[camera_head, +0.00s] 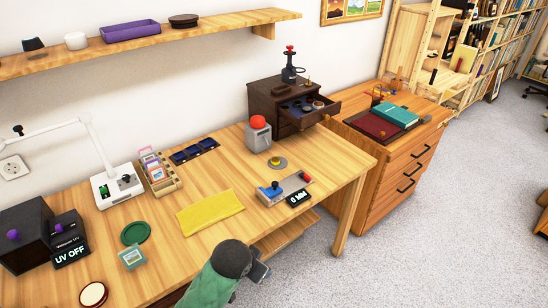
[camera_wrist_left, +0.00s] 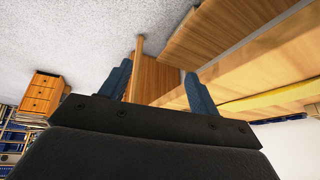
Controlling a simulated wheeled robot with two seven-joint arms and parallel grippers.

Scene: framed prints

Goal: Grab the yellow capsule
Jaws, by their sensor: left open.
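I cannot make out a yellow capsule in either view. The open drawer of the dark brown cabinet (camera_head: 268,98) holds several small round items (camera_head: 297,107), too small to tell apart. My left gripper (camera_head: 262,268) is in front of the table's front edge, at the bottom of the head view, pointing right. In the left wrist view my left gripper (camera_wrist_left: 157,69) has its two blue-grey fingers apart with nothing between them. My right gripper is not in view.
A yellow cloth (camera_head: 210,212) lies flat on the wooden table (camera_head: 235,170). A box with a red dome (camera_head: 258,133), a device with a blue knob (camera_head: 284,188) and a card rack (camera_head: 158,172) stand on it. An orange-brown drawer unit (camera_head: 394,172) is at the right.

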